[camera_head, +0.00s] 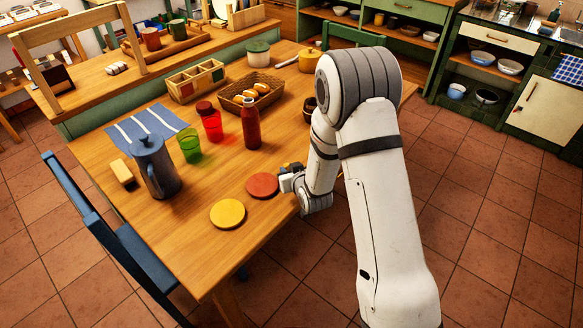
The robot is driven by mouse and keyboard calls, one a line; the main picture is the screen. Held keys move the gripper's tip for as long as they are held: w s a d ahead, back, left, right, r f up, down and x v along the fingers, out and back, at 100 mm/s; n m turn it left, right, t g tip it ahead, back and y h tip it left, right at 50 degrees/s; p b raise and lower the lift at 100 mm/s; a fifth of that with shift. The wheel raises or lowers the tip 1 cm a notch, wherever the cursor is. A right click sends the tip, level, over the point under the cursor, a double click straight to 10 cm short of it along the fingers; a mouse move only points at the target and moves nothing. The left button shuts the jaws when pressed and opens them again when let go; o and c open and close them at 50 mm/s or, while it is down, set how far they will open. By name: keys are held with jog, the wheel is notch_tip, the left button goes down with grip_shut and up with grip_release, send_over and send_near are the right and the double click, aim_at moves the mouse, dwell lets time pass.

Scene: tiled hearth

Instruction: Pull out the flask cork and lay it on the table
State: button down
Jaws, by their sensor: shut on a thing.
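A dark red bottle (251,124) with a pale neck stands upright on the wooden table (190,240); I cannot tell whether it is the flask. No cork shows clearly. My gripper (284,180) is low over the table's right side, beside the orange-red disc (262,185) and nearer the camera than the bottle. It is apart from the bottle. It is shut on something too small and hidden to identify. A dark and yellow patch shows at the gripper's upper side, and I cannot tell what it is.
A bread basket (250,92) and divided box (195,82) are behind. A yellow disc (228,214) lies in front; the front tabletop is clear.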

jog(key=shift+f, duration=0.2)
jog(key=c, duration=1.1)
grip_release()
jog(key=shift+s, duration=0.1)
jog(key=v, duration=0.7)
jog(key=shift+s+d+r+b, duration=0.15)
jog(key=shift+s+b, duration=0.1)
jog(key=shift+b, duration=0.15)
